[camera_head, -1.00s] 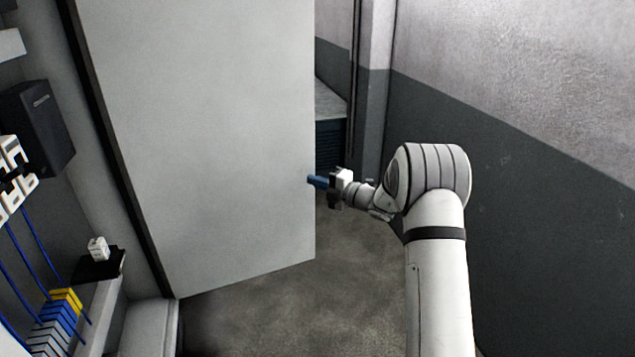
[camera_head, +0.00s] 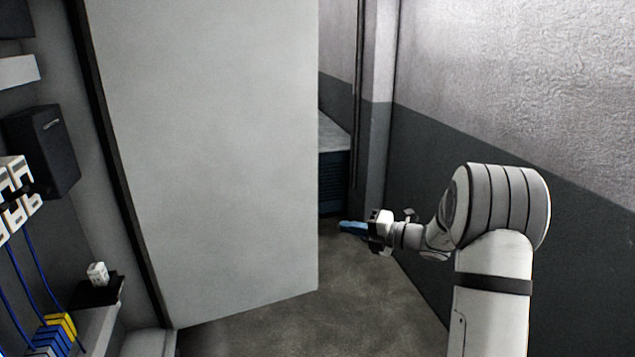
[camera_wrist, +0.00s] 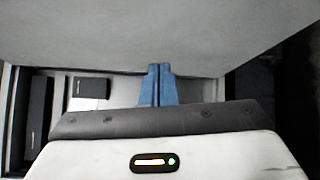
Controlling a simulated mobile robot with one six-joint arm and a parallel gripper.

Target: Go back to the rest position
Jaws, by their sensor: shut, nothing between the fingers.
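My gripper (camera_head: 347,227) is shut and empty, with its blue fingers pointing left. It is just right of the free edge of a large light grey door (camera_head: 210,150), with a gap between them in the head view. In the wrist view, the two blue fingers (camera_wrist: 157,84) are side by side, and the door panel (camera_wrist: 130,35) fills the upper part of the picture. My white arm comes up from the lower right.
An electrical cabinet interior with a dark box (camera_head: 42,150), blue cables (camera_head: 35,268) and yellow-blue terminals (camera_head: 58,325) is on the left. A two-tone wall (camera_head: 530,90) is close on the right. The floor (camera_head: 330,320) below the gripper is clear.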

